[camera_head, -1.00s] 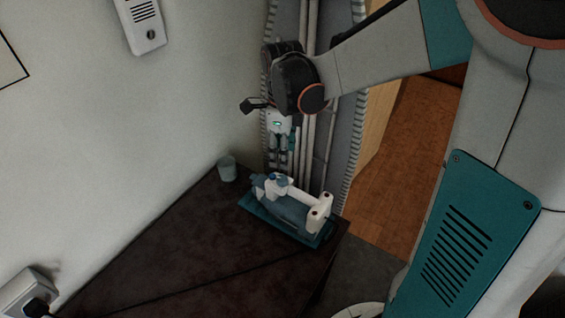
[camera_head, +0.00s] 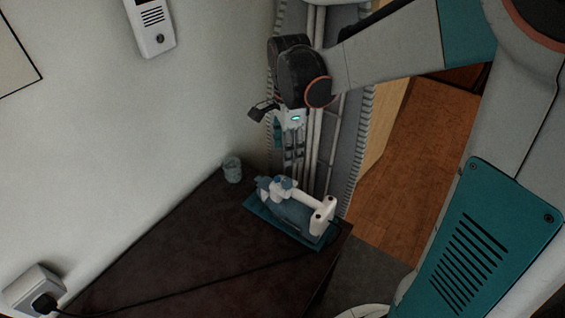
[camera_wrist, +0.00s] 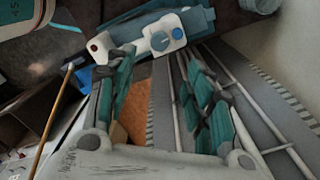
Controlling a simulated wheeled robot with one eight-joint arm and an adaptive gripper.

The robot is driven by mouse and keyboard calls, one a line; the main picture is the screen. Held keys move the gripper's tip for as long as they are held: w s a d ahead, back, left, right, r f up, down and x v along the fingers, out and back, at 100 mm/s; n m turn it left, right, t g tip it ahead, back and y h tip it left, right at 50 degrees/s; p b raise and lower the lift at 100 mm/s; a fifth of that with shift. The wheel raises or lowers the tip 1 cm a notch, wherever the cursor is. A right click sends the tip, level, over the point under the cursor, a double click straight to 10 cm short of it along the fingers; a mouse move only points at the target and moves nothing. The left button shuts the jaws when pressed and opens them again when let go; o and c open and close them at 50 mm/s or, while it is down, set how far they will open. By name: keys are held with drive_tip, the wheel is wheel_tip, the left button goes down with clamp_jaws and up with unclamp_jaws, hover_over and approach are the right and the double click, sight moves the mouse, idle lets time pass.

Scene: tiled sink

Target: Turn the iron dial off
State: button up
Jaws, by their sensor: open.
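The iron (camera_head: 290,209) lies on a teal tray or rest (camera_head: 262,213) near the far end of the dark table. It has a white handle and a blue dial (camera_head: 286,183) at its left end.
A glass (camera_head: 232,169) stands on the dark table (camera_head: 190,245) left of the iron. A wall socket with a plug (camera_head: 40,295) is at lower left, its cord crossing the table. A white intercom (camera_head: 151,25) hangs on the wall. Pipes (camera_head: 318,120) run behind my gripper.

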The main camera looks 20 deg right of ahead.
sight(286, 180)
wheel_tip(286, 180, down, 12)
drive_tip(key=n, duration=1.1)
drive_tip(key=n+b, duration=0.1)
drive_tip(key=n, duration=1)
drive_tip(key=shift+w+f, duration=0.15)
drive_tip(key=shift+f, duration=0.05)
